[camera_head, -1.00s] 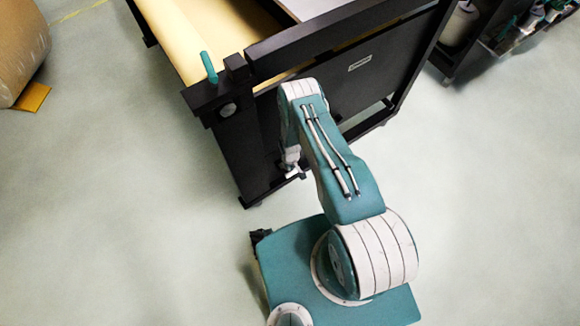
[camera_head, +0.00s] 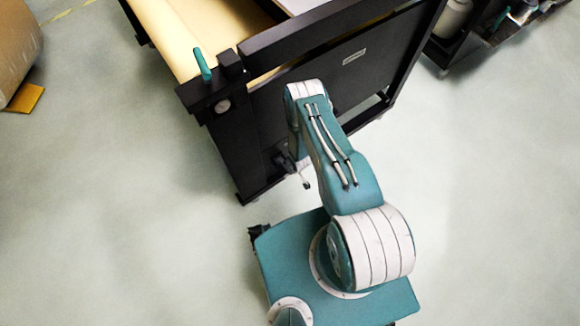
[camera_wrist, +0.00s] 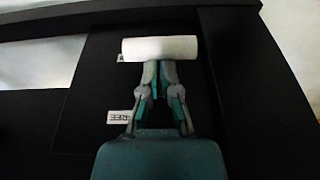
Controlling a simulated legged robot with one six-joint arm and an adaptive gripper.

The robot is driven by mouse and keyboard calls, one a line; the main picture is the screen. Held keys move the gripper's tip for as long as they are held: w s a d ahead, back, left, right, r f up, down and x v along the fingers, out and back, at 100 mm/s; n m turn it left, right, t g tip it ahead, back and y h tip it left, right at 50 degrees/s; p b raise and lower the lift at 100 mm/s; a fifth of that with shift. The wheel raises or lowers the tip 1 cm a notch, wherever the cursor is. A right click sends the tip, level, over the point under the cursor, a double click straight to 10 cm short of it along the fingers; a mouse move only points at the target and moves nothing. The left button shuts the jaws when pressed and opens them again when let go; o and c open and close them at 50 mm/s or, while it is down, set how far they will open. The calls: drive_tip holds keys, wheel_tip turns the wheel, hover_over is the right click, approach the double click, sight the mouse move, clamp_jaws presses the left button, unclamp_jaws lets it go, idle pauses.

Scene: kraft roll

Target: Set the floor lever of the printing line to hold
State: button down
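In the wrist view a white cylindrical bar (camera_wrist: 160,49), which looks like the lever's grip, lies crosswise just beyond my fingertips. My gripper (camera_wrist: 161,70) has its two grey and teal fingers drawn together at the tips, below the bar's middle. I cannot tell whether they touch it. Nothing shows between the fingers. Two small white labels, an upper one (camera_wrist: 121,57) and a lower one (camera_wrist: 118,117), are on the dark panel behind; their text is unreadable. In the head view a small pale and dark part (camera_head: 305,178) shows low beside the machine's leg; my arm hides most of that area.
The black machine frame (camera_head: 232,150) stands close in front of my arm, with a teal handle (camera_head: 203,64) on its top corner. A dark shelf cart (camera_head: 440,50) is at upper right. A large brown roll (camera_head: 15,50) lies at far left.

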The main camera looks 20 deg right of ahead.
wheel_tip(320, 180, down, 10)
drive_tip(key=s, duration=0.2)
drive_tip(key=shift+d, duration=0.2)
idle(0.4)
drive_tip(key=shift+w, duration=0.1)
idle(0.5)
